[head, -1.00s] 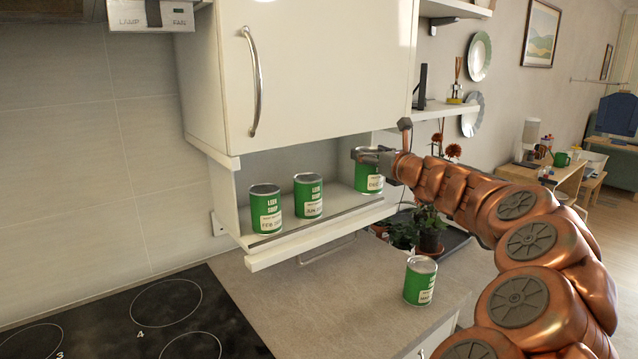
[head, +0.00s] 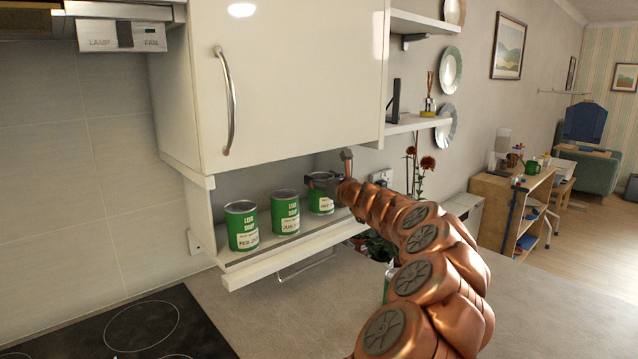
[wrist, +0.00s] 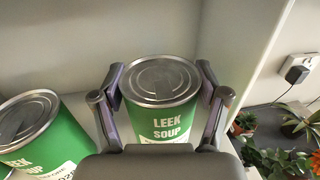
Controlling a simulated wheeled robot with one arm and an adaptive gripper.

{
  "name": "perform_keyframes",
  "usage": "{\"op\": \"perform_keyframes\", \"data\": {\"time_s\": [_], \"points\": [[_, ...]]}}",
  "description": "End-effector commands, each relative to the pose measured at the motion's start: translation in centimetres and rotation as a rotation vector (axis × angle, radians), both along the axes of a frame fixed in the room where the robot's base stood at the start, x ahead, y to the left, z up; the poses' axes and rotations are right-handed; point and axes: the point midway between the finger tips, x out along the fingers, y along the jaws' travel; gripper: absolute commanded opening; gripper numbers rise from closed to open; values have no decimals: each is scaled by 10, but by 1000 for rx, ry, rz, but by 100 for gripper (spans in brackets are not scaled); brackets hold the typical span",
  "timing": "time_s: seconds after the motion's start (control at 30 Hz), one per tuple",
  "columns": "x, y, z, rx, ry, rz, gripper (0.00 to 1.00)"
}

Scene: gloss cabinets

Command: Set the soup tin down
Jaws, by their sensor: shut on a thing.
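My gripper (head: 322,180) is shut on a green leek soup tin (head: 321,201), with its fingers on both sides of the tin's upper part. The tin is upright at the right end of the open shelf (head: 262,259) under the wall cabinet. I cannot tell whether its base touches the shelf. In the wrist view the held tin (wrist: 160,100) shows its grey lid and label between the fingers (wrist: 160,95). Two like tins stand to its left, a middle one (head: 285,212) and a left one (head: 242,226). Another green tin on the worktop is mostly hidden behind my arm.
The cabinet door (head: 285,80) is shut above the shelf. The shelf's side wall (wrist: 245,50) is close to the right of my gripper. Red-flowered plants (wrist: 275,145) are beyond it. The worktop (head: 270,310) is clear in front, beside the black hob (head: 130,325).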

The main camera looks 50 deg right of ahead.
Motion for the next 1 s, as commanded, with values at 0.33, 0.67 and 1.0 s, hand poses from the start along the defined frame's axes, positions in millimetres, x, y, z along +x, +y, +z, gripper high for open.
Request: {"op": "perform_keyframes", "data": {"time_s": [0.33,0.67,1.0], "points": [[13,-3,-14,2,-1,1,15],[13,-3,-17,1,1,1,85],[13,-3,-17,1,2,1,99]]}}
